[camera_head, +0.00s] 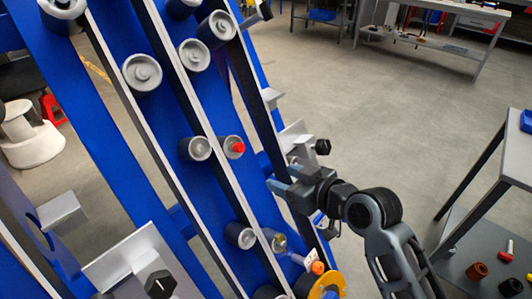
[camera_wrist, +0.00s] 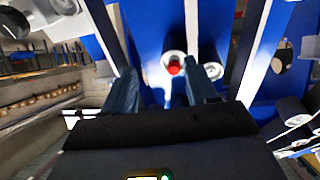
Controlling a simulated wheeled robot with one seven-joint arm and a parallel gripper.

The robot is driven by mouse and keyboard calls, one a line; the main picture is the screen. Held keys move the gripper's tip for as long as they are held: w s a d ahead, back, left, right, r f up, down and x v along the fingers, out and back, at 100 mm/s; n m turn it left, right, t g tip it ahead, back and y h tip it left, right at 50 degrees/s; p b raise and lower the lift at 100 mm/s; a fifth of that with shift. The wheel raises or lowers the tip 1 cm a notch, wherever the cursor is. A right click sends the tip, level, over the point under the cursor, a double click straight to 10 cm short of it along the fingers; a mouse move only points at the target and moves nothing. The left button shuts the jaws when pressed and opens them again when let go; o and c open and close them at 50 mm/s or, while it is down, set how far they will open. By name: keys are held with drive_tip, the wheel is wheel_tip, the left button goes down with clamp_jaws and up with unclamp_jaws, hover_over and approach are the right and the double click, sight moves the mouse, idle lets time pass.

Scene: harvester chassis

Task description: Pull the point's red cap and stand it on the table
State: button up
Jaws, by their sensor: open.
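The red cap (camera_head: 239,147) sits on the end of a grey cylindrical point on the blue chassis (camera_head: 182,126). In the wrist view the red cap (camera_wrist: 174,67) shows between my two fingers, beyond their tips and a little above them. My gripper (camera_head: 279,179) is open and empty, to the right of the cap and apart from it. In the wrist view my gripper (camera_wrist: 162,82) has one finger to each side of the cap. A table (camera_head: 517,150) stands at the right edge of the head view, with its top partly cut off.
Several grey rollers (camera_head: 142,72) stick out from the chassis. An orange cap (camera_head: 318,268) and a yellow ring part (camera_head: 327,285) are low on the chassis. A blue item (camera_head: 526,121) lies on the table; loose parts (camera_head: 477,270) lie on its lower shelf. Open floor (camera_head: 400,120) lies between chassis and table.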

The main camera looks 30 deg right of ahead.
drive_tip(key=n+y, duration=0.1)
drive_tip(key=y, duration=0.1)
approach(242, 148)
drive_tip(key=w, duration=0.1)
drive_tip(key=shift+x, duration=4.1)
drive_tip(key=shift+s+a+f, duration=0.15)
drive_tip(key=shift+a, duration=0.05)
clamp_jaws()
drive_tip(key=shift+r+p+v, duration=0.25)
drive_tip(key=shift+p+v, duration=0.85)
drive_tip(key=shift+v, duration=0.7)
